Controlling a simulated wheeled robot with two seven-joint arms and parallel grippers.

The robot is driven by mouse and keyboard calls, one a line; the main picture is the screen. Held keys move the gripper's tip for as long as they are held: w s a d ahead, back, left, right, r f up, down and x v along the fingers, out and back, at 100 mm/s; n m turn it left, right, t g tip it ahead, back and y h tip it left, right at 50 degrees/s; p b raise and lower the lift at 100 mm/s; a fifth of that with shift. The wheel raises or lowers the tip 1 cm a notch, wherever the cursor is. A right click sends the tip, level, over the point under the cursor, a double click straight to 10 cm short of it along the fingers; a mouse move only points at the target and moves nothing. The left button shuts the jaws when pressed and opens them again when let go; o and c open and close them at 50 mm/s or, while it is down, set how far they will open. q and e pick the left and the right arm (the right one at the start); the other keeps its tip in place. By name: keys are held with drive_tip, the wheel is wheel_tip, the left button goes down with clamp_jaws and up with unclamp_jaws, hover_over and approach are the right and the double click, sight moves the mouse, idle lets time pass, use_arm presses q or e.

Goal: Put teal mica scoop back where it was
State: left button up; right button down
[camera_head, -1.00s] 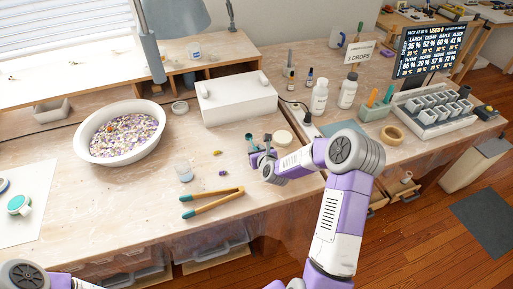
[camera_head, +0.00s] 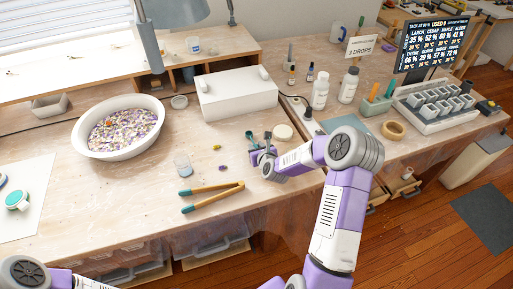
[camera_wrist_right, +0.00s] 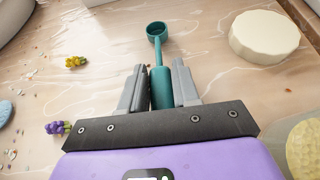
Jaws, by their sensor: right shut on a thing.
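The teal mica scoop (camera_wrist_right: 158,70) is in my right gripper (camera_wrist_right: 158,82). In the right wrist view the grey fingers are shut on its handle from both sides, and its round cup points away from the gripper. The scoop (camera_head: 250,136) also shows small in the head view, just beyond my right gripper (camera_head: 263,147), over the middle of the bench. Whether its cup touches the bench top is hard to tell. My left arm enters at the lower left of the head view, but its gripper is out of frame.
A cream disc (camera_head: 283,131) lies right of the scoop. Yellow (camera_head: 216,147) and purple (camera_head: 223,168) flowers lie to its left. A white box (camera_head: 238,98) stands behind.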

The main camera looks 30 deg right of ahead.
drive_tip(key=shift+f, duration=0.3)
drive_tip(key=c, duration=0.8)
unclamp_jaws()
drive_tip(key=shift+o, duration=0.2)
drive_tip(key=shift+s+r, duration=0.1)
drive_tip(key=p+v, duration=0.1)
drive_tip(key=v, duration=0.6)
drive_tip(key=shift+s+r, duration=0.1)
drive_tip(key=shift+s, duration=0.1)
drive_tip(key=shift+p, duration=0.3)
